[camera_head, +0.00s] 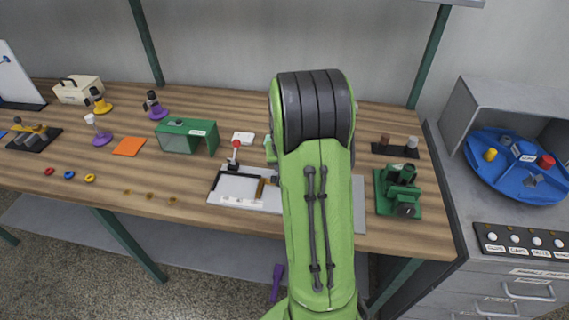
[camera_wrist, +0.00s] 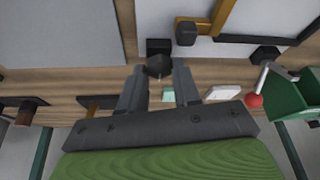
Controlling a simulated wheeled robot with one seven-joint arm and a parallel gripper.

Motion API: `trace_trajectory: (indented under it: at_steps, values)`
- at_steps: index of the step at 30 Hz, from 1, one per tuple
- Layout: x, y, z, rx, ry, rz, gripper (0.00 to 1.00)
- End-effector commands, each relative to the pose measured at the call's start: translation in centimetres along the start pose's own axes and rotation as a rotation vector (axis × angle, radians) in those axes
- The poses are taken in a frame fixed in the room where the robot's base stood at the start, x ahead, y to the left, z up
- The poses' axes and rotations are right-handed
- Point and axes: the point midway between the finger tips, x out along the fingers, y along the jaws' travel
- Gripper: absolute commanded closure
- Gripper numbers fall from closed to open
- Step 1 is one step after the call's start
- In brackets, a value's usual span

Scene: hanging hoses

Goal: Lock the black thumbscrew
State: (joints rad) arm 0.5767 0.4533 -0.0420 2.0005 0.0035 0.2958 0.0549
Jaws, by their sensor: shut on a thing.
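A small black knob, which looks like the black thumbscrew (camera_wrist: 159,66), sits in front of a black block (camera_wrist: 157,46) at the edge of a white board in the wrist view. My gripper (camera_wrist: 159,78) is shut on this knob, with one grey fingertip on each side of it. The knob's turn angle cannot be told. In the head view my green arm hides the gripper and the knob. The white board (camera_head: 235,188) shows left of my arm there.
A dark knob on a yellow-brown bar (camera_wrist: 187,34) is close by. A red-ball lever (camera_head: 236,145) stands at the board's back edge. A grey plate (camera_head: 358,205) and a green fixture (camera_head: 398,190) lie right of my arm. The front left tabletop has small coloured rings.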

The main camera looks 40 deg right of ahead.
Motion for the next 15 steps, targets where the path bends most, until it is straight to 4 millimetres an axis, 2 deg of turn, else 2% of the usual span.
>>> trace_trajectory:
  at_steps: [3,4,9,15]
  values:
    - [-0.01,0.00,0.00,0.001,0.000,0.000,0.99]
    - [0.00,0.00,0.00,0.001,0.000,0.000,0.67]
    - [0.00,0.00,0.00,0.000,0.000,0.000,0.43]
    - [0.01,0.00,0.01,0.000,0.000,0.000,0.43]
